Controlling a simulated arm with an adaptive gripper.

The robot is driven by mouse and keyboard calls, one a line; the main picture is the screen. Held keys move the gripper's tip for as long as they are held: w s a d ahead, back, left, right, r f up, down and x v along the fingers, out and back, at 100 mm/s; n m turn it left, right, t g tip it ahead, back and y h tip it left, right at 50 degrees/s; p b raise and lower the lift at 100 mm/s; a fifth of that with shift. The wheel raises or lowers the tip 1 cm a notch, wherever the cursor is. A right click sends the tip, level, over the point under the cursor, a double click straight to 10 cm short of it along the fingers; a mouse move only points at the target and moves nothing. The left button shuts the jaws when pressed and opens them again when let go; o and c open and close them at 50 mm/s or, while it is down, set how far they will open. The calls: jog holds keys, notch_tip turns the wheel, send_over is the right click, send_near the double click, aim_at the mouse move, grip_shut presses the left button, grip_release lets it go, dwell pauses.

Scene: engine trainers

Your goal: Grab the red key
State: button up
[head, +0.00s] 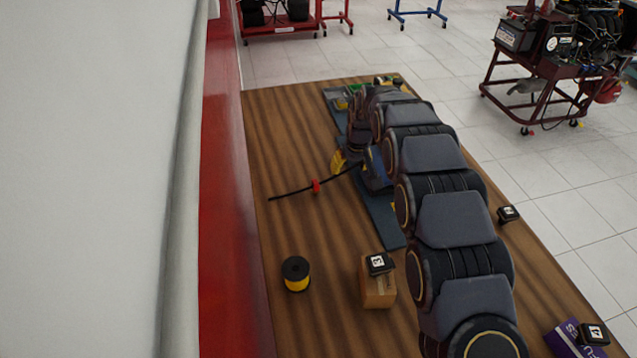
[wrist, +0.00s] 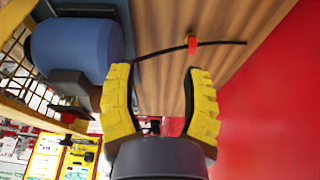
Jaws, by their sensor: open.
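The red key (head: 315,186) is a small red piece on a thin black rod (head: 290,193) above or on the wooden table; I cannot tell whether it touches the wood. In the wrist view the red key (wrist: 192,46) sits on the black rod, just beyond the tip of the right finger. My gripper (head: 341,162) is at the right end of the rod in the head view. In the wrist view my gripper (wrist: 161,76) has its two yellow ridged fingers spread apart with nothing between them. My arm hides part of the table.
A blue rounded body (wrist: 75,50) stands close left of the fingers. A dark blue mat (head: 383,217) lies under my arm. A black and yellow spool (head: 295,274) and a cardboard box (head: 378,290) stand nearer. A red panel (head: 222,200) borders the table's left side.

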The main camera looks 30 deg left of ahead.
jog(key=n+y, duration=0.1)
jog(key=n, duration=0.1)
send_over(316, 184)
jog(key=s+d, duration=0.1)
jog(key=s, duration=0.1)
notch_tip(316, 184, down, 6)
jog(key=shift+w+d+x, duration=0.1)
jog(key=shift+d+x, duration=0.05)
jog(key=shift+x, duration=1.1)
jog(key=shift+w+d+x, duration=0.1)
jog(key=shift+d+x, duration=0.05)
jog(key=shift+x, duration=1.15)
jog(key=shift+w+d+x, duration=0.1)
jog(key=shift+d+x, duration=0.05)
jog(key=shift+x, duration=1.1)
jog(key=shift+f, duration=0.1)
grip_shut()
